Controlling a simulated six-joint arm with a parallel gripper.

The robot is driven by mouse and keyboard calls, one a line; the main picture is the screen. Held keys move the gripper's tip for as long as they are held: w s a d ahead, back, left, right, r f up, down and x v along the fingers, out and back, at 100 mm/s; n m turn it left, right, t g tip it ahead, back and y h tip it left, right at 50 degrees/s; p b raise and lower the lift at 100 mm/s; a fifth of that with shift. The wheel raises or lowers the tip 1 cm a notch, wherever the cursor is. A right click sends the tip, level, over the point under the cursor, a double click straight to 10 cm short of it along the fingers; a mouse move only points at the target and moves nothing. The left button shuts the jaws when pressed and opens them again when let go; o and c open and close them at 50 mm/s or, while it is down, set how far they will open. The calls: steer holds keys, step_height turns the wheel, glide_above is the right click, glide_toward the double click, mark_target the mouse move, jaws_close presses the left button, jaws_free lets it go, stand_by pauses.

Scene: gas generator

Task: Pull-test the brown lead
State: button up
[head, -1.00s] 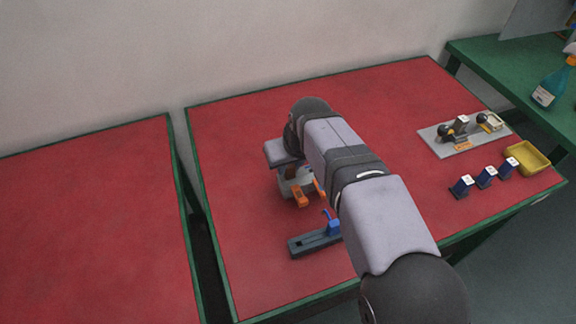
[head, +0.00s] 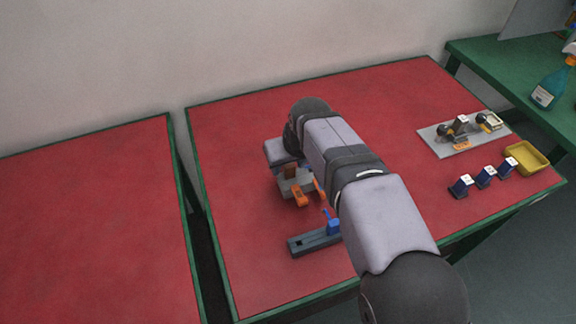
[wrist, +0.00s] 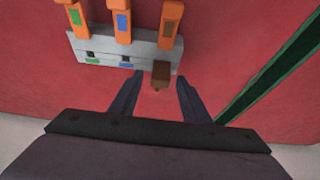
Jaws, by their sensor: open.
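A grey terminal block (wrist: 125,48) with three orange levers stands on the red table. The levers carry green, blue and brown marks, left to right in the wrist view. A short brown piece, seemingly the brown lead (wrist: 161,72), sits at the front of the block below the brown-marked lever (wrist: 167,32). My gripper (wrist: 157,90) is open, its dark fingers on either side of the brown piece and a little short of it, apparently not touching. In the head view the block (head: 297,184) shows partly beside my arm, which hides the rest and the fingertips.
A dark rail with a blue part (head: 316,240) lies in front of the block. To the right are a grey plate (head: 440,146) with fittings, several blue blocks (head: 486,177) and a yellow tray (head: 538,157). The table's left part is clear.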

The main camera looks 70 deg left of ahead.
steer(key=shift+r+p, duration=3.35)
steer(key=shift+r, duration=0.1)
steer(key=shift+w, duration=0.1)
